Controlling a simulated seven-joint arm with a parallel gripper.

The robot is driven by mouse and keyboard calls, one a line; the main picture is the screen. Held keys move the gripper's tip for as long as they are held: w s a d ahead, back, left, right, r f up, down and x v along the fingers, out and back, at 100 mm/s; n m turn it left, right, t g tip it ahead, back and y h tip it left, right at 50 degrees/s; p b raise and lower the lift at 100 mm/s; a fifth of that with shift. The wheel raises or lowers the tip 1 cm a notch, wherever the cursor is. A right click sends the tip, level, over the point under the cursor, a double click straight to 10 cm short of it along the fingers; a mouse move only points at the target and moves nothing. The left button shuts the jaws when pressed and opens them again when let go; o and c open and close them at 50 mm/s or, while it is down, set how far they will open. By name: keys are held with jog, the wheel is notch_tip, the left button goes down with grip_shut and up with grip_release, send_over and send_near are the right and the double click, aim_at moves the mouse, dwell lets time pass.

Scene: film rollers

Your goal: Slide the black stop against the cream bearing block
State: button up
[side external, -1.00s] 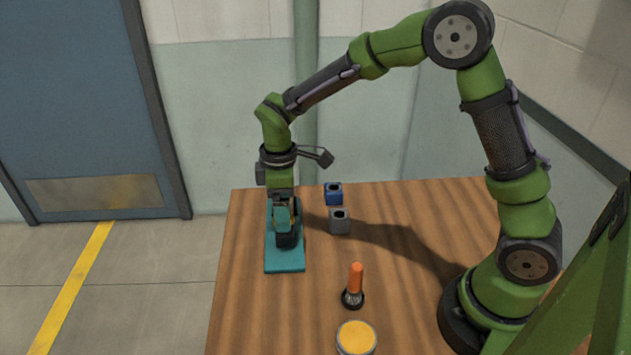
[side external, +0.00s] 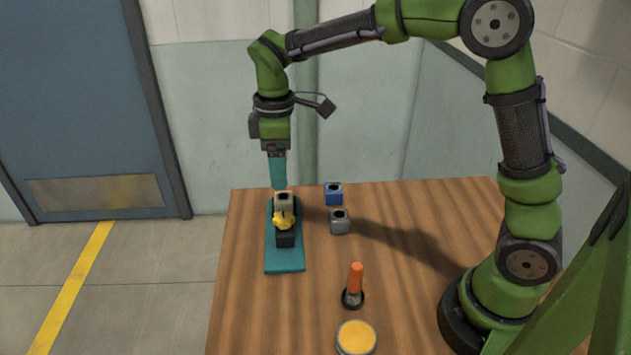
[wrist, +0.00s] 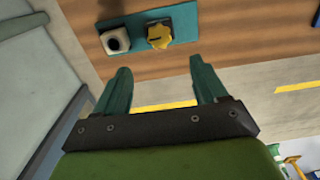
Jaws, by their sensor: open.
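The teal plate (side external: 285,262) lies on the table's left side. The cream bearing block (side external: 283,202) stands at its far part and also shows in the wrist view (wrist: 116,41). The black stop (side external: 285,239) sits on the plate on the near side of the block. A yellow knob (side external: 284,219) is between them in the side view and shows beside the block in the wrist view (wrist: 160,35). The knob hides whether stop and block touch. My gripper (side external: 278,186) is open and empty above the plate's far end, its fingers apart in the wrist view (wrist: 160,70).
A blue block (side external: 334,193) and a grey block (side external: 339,222) stand right of the plate. An orange-handled tool (side external: 355,283) stands upright nearer the front, and a round yellow-topped container (side external: 356,338) is at the front. The table's middle right is clear.

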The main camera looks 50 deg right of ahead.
aim_at(284, 227)
notch_tip(284, 227, down, 17)
jog(key=m, duration=1.7)
jog(key=shift+r+m, duration=0.1)
jog(key=shift+m, duration=0.3)
jog(key=shift+c, duration=0.3)
